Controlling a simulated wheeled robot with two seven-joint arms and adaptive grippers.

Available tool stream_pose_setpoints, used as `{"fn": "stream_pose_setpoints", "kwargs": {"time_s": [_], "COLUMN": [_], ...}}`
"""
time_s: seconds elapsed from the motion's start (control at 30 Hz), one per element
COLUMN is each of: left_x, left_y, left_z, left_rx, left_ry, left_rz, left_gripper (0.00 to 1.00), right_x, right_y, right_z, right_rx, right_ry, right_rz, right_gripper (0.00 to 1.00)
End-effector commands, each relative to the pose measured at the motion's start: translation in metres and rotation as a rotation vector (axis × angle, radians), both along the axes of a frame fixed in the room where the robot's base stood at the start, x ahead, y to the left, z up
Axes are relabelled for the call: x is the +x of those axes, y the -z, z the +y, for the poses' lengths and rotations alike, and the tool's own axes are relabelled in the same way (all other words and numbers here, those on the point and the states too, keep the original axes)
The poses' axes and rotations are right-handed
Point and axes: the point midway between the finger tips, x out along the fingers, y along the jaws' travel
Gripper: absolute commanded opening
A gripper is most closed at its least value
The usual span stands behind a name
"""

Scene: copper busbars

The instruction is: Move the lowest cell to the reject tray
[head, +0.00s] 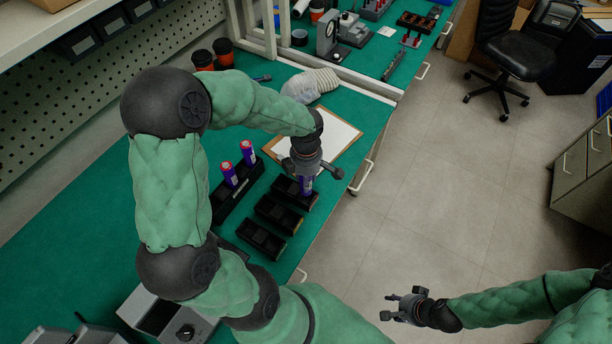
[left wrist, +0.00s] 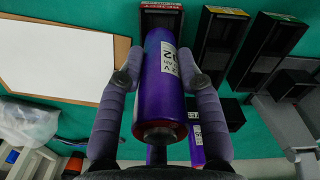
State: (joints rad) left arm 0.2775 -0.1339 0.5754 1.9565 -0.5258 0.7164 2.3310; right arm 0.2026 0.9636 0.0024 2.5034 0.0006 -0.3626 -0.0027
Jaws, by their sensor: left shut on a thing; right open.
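My left gripper (head: 306,165) is shut on a purple cell (head: 306,186). In the left wrist view the cell (left wrist: 162,85) stands between both fingers, with a white printed label. Its far end is over or in the black tray with a red label (left wrist: 161,7); I cannot tell whether it touches. That tray (head: 283,184) is the farthest of three black trays in the head view. Two other purple cells (head: 229,175) (head: 247,153) stand upright in a black rack (head: 223,206) left of the trays. My right gripper (head: 407,308) is open and empty, over the floor.
Two more black trays (head: 278,216) (head: 261,240) lie nearer me, with yellow and green labels in the wrist view. A clipboard with white paper (head: 335,132) lies beyond the trays. A clear bag (head: 300,87) and orange-and-black cups (head: 203,60) stand farther back.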

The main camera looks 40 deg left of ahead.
Motion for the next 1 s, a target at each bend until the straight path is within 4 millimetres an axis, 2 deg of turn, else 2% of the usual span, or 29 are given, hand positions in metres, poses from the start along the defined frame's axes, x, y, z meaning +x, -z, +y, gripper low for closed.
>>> {"fn": "stream_pose_setpoints", "kwargs": {"time_s": [0.03, 0.17, 1.0], "left_x": [-0.0001, 0.0, 0.0003], "left_y": [0.0067, 0.0117, 0.0104], "left_z": [0.0002, 0.0003, -0.0001], "left_rx": [0.0, 0.0, 0.0], "left_ry": [0.0, 0.0, -0.02], "left_rz": [0.0, 0.0, -0.003], "left_gripper": [0.0, 0.0, 0.0], "right_x": [-0.0001, -0.0001, 0.0], "right_y": [0.005, 0.0074, 0.0123], "right_z": [0.0, 0.0, 0.0], "right_rx": [0.0, 0.0, 0.0], "right_ry": [0.0, 0.0, 0.0], "right_rz": [0.0, 0.0, 0.0], "right_gripper": [0.44, 0.44, 0.44]}}
